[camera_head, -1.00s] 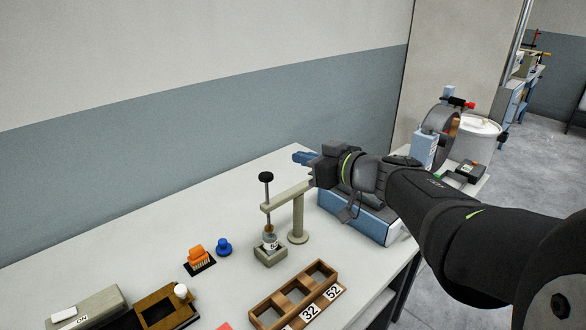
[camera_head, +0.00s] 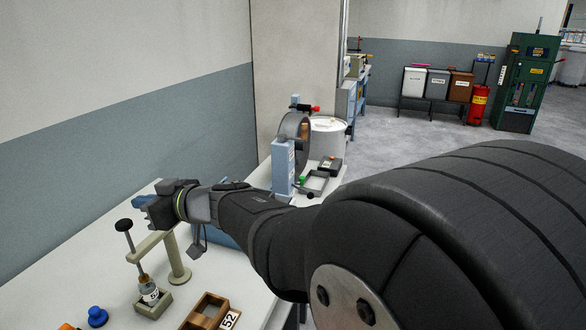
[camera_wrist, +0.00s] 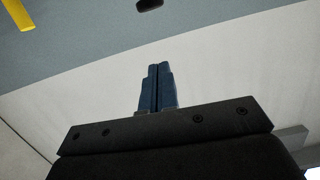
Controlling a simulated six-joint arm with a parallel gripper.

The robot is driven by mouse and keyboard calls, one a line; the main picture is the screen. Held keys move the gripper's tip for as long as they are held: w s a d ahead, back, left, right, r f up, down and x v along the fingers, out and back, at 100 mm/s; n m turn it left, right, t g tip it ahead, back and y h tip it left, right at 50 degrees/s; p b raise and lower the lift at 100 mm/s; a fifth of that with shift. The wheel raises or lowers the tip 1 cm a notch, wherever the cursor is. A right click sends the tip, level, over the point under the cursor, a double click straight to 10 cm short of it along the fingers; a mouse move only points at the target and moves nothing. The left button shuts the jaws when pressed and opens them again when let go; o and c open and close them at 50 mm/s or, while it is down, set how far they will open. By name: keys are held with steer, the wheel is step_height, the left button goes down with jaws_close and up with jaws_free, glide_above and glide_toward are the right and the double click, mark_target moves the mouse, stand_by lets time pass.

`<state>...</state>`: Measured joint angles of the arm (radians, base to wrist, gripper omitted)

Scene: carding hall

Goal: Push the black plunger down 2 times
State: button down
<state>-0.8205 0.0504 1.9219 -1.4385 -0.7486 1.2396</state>
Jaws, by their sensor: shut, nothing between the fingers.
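The black plunger (camera_head: 124,225) is a round black knob on a thin rod. The rod runs down through the arm of a beige stand (camera_head: 178,262) to a small labelled bottle (camera_head: 150,293) in a square holder. The knob stands well above the stand's arm. My gripper (camera_head: 141,202) has blue fingers, shut and empty, just above and to the right of the knob in the head view. I see no contact with it. In the wrist view the shut fingers (camera_wrist: 157,88) show against the pale wall. A dark shape at that view's top edge is too cut off to name.
A blue button (camera_head: 97,316) and a wooden tray (camera_head: 206,306) with number labels are near the stand. A blue box (camera_head: 213,236) lies behind the stand, partly hidden by my arm. The wall is close behind the table on the left.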

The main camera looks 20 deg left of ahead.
steer(key=a+f, duration=0.5)
steer(key=shift+a, duration=0.35)
steer(key=shift+s+f, duration=0.1)
step_height(320, 180, down, 8)
stand_by(0.3)
